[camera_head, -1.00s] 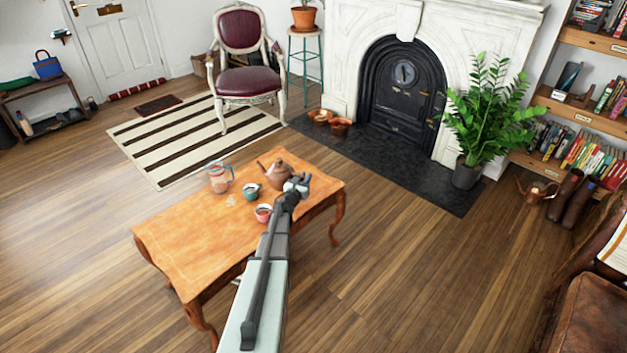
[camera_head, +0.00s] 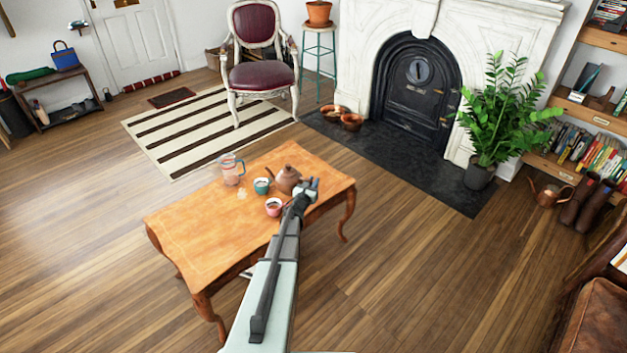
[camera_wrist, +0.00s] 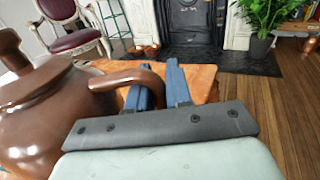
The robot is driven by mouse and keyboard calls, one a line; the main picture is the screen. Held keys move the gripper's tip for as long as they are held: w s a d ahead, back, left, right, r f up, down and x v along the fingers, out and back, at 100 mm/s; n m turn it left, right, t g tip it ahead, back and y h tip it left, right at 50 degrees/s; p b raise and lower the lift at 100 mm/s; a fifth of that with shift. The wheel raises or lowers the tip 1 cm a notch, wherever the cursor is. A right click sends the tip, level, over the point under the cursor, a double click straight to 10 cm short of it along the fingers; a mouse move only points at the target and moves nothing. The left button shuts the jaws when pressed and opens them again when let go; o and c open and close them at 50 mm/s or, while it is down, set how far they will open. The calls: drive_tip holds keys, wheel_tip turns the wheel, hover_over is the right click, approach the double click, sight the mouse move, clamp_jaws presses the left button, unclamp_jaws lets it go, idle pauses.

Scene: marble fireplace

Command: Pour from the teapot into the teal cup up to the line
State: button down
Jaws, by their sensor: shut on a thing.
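The brown teapot (camera_head: 288,179) is at the right part of the wooden table, its spout toward the left. In the wrist view the teapot (camera_wrist: 50,120) fills the left side, and its handle reaches between the blue fingers. My gripper (camera_head: 312,186) is shut on that handle; its fingers also show in the wrist view (camera_wrist: 158,90). The teapot looks about upright; I cannot tell whether it touches the table. The teal cup (camera_head: 262,186) stands just left of the teapot, with dark contents or a dark inside. Its line is too small to see.
A glass pitcher (camera_head: 231,171) stands at the table's back left. The table's (camera_head: 215,220) front left is bare. A plant (camera_head: 490,120) and fireplace stand behind.

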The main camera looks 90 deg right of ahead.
sight(305, 179)
drive_tip(key=shift+w+d+f+n, duration=0.15)
drive_tip(key=shift+w+n, duration=0.25)
drive_tip(key=shift+n, duration=0.6)
drive_tip(key=shift+w+d+r+n, duration=0.15)
drive_tip(key=shift+w+r+n, duration=0.25)
drive_tip(key=shift+r+n, duration=0.4)
drive_tip(key=shift+w+d+r+n, duration=0.15)
drive_tip(key=shift+w+r+n, duration=0.25)
drive_tip(key=shift+r+n, duration=0.35)
drive_tip(key=shift+w+d+r, duration=0.1)
drive_tip(key=shift+w+r, duration=0.2)
drive_tip(key=shift+w+d+r+n, duration=0.2)
drive_tip(key=shift+w+r+n, duration=0.4)
drive_tip(key=shift+r+n, duration=0.25)
idle(3.0)
drive_tip(key=shift+s, duration=0.1)
